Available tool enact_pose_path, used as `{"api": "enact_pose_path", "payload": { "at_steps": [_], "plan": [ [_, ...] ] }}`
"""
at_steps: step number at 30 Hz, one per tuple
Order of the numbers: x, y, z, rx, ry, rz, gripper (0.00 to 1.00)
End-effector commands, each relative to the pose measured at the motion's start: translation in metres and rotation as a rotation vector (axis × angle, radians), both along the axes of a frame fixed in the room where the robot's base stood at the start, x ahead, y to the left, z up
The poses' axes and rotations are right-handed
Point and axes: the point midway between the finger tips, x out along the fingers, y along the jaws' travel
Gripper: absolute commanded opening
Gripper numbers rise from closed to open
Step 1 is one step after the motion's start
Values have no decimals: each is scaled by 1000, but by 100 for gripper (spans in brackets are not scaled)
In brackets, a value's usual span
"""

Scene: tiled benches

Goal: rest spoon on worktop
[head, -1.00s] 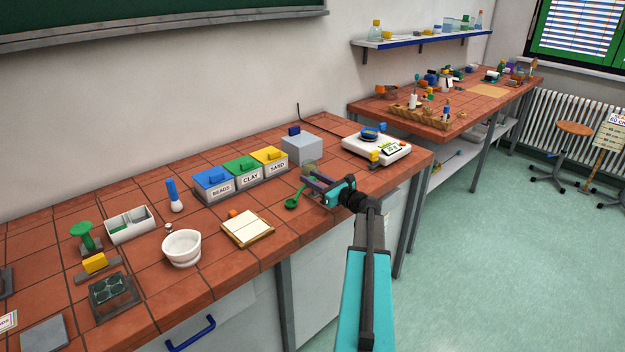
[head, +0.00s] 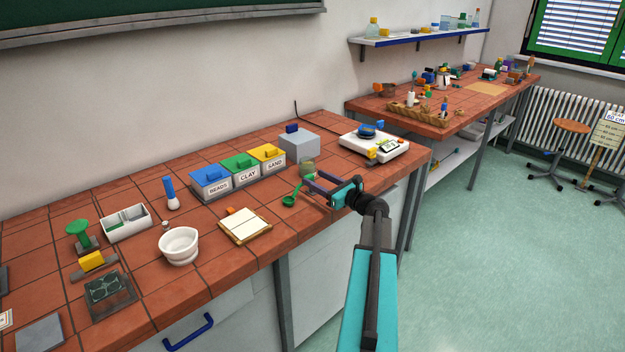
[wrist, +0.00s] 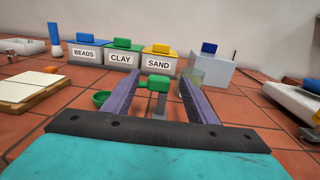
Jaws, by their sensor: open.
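The green spoon (head: 289,201) rests on the tiled worktop (head: 335,228), its round bowl toward the front left. In the wrist view the bowl (wrist: 102,98) shows just left of the left finger. A green block on a grey stem (wrist: 159,83), seemingly the spoon's grip, stands between the fingers with a gap on each side. My gripper (head: 309,183) is open, low over the worktop, its two purple fingers pointing toward the bins. It also shows in the wrist view (wrist: 160,80). The contact of the spoon's underside with the tiles is partly hidden.
A clear beaker (head: 307,169) stands close beyond the fingertips. Bins labelled beads (head: 211,186), clay (head: 243,175) and sand (head: 268,162), a grey box (head: 299,146), a balance (head: 372,147), a notebook (head: 245,226) and a white mortar (head: 179,246) surround it.

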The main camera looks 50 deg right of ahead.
Motion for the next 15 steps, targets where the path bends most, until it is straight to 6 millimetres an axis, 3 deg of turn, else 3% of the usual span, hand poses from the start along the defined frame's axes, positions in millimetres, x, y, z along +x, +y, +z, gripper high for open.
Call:
{"api": "enact_pose_path", "payload": {
  "at_steps": [15],
  "plan": [
    [-83,1,-1,-1,-1,-1,52]
  ]
}}
